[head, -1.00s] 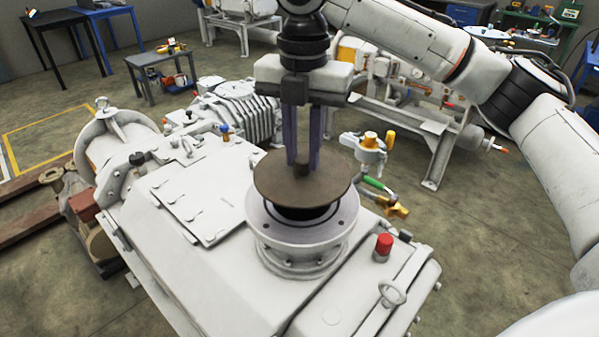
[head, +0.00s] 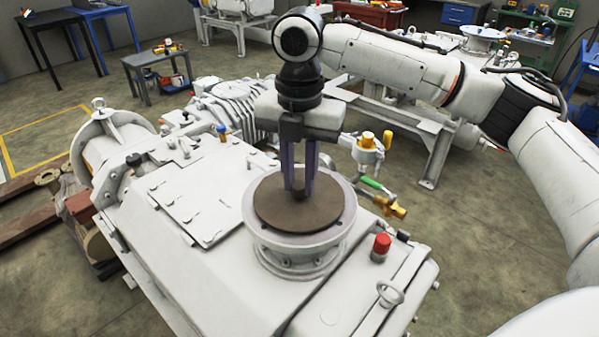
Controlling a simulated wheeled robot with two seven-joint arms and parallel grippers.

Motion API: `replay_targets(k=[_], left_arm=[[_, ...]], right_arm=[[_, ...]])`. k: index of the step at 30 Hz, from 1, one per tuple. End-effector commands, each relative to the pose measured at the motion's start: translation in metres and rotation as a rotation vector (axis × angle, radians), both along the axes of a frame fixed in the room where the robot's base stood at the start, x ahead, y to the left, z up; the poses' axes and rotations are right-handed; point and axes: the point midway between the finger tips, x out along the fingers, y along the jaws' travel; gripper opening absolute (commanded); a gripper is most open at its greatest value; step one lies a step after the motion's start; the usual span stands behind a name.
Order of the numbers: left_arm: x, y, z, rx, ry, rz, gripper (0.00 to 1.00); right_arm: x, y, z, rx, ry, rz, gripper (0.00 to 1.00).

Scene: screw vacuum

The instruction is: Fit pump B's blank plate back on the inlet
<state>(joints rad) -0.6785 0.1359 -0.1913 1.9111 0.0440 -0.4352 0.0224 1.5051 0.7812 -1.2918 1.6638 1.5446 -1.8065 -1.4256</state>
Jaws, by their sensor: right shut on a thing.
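The blank plate (head: 275,208) is a brown round disc with a small knob at its middle. It lies flat over the inlet flange (head: 262,238), a pale grey ring on top of the white pump (head: 190,262). It looks level, and the flange rim shows around it. I cannot tell whether it fully touches all round. My right gripper (head: 299,190) points straight down above the plate, its fingers shut on the plate's knob. The inlet opening is hidden under the plate. My left gripper is not in view.
A flat cover (head: 197,204) lies to the left.

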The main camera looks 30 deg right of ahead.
Motion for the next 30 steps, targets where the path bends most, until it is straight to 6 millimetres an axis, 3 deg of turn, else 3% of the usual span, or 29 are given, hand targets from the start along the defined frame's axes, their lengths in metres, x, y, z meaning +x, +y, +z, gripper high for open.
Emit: replay_targets(k=[5,6,9,20,26,30], left_arm=[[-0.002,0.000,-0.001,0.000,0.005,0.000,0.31],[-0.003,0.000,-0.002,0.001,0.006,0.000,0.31],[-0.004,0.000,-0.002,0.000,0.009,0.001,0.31],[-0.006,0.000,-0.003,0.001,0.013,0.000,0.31],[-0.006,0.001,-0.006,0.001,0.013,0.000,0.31],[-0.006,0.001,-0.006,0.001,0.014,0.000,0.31]], right_arm=[[0.000,0.000,-0.003,0.001,-0.002,0.000,0.00],[0.000,0.000,-0.004,0.000,0.000,0.000,0.22],[0.000,0.000,-0.003,0.000,0.000,0.000,0.39],[0.000,0.000,0.000,0.000,-0.001,0.000,0.39],[0.001,0.001,0.029,0.001,-0.003,0.001,0.39],[0.001,0.001,0.062,0.002,-0.004,0.001,0.39]])
